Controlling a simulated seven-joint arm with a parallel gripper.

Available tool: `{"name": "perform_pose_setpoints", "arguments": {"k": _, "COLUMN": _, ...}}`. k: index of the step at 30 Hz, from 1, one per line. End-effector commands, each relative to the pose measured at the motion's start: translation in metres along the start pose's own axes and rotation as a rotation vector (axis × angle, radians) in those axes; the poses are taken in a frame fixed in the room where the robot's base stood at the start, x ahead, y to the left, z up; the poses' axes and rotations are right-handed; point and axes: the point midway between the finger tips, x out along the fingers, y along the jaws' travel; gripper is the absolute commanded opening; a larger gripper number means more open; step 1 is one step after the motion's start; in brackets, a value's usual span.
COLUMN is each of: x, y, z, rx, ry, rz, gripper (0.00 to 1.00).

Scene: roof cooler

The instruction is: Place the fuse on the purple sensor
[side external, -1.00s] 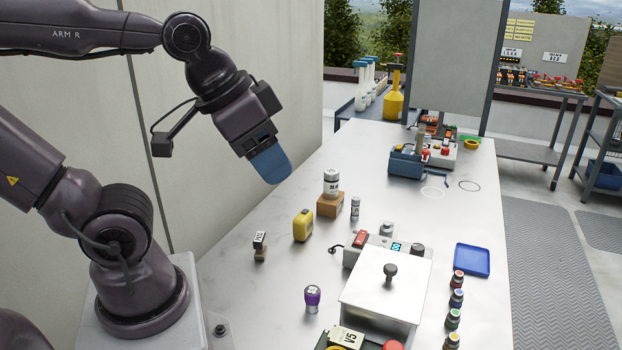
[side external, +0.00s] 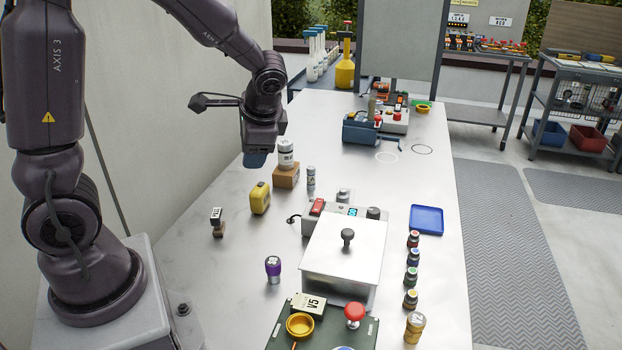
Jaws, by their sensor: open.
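Two cylinders look like fuses, and I cannot tell which one is meant. The larger white one (side external: 286,153), with grey ends and a dark label, stands upright on a wooden block (side external: 286,177). The smaller grey one (side external: 311,177) stands on the bench to its right. My gripper (side external: 255,160), with blue fingers, points down just left of the larger cylinder. It is open and empty; the gap between its fingers is not clearly visible.
A yellow block (side external: 260,199) and a small labelled piece (side external: 217,222) stand at left. A lidded metal box (side external: 343,262) fills the middle. A blue tray (side external: 427,220) and several coloured-top bottles (side external: 412,257) stand at right. A green panel (side external: 325,325) lies at front.

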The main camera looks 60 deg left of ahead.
Motion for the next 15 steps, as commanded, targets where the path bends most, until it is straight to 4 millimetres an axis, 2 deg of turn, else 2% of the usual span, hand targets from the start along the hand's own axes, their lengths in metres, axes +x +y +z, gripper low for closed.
{"name": "perform_pose_setpoints", "arguments": {"k": 1, "x": 0.020, "y": -0.012, "z": -0.008, "rx": 0.073, "ry": -0.048, "rz": -0.053, "gripper": 0.57}}
{"name": "perform_pose_setpoints", "arguments": {"k": 5, "x": 0.066, "y": -0.046, "z": -0.030, "rx": 0.301, "ry": -0.143, "rz": -0.212, "gripper": 0.57}}
{"name": "perform_pose_setpoints", "arguments": {"k": 9, "x": 0.117, "y": -0.078, "z": -0.059, "rx": 0.606, "ry": -0.229, "rz": -0.383, "gripper": 0.57}}
{"name": "perform_pose_setpoints", "arguments": {"k": 12, "x": 0.153, "y": -0.095, "z": -0.085, "rx": 0.866, "ry": -0.276, "rz": -0.508, "gripper": 0.57}}
{"name": "perform_pose_setpoints", "arguments": {"k": 15, "x": 0.181, "y": -0.105, "z": -0.114, "rx": 1.124, "ry": -0.300, "rz": -0.624, "gripper": 0.57}}
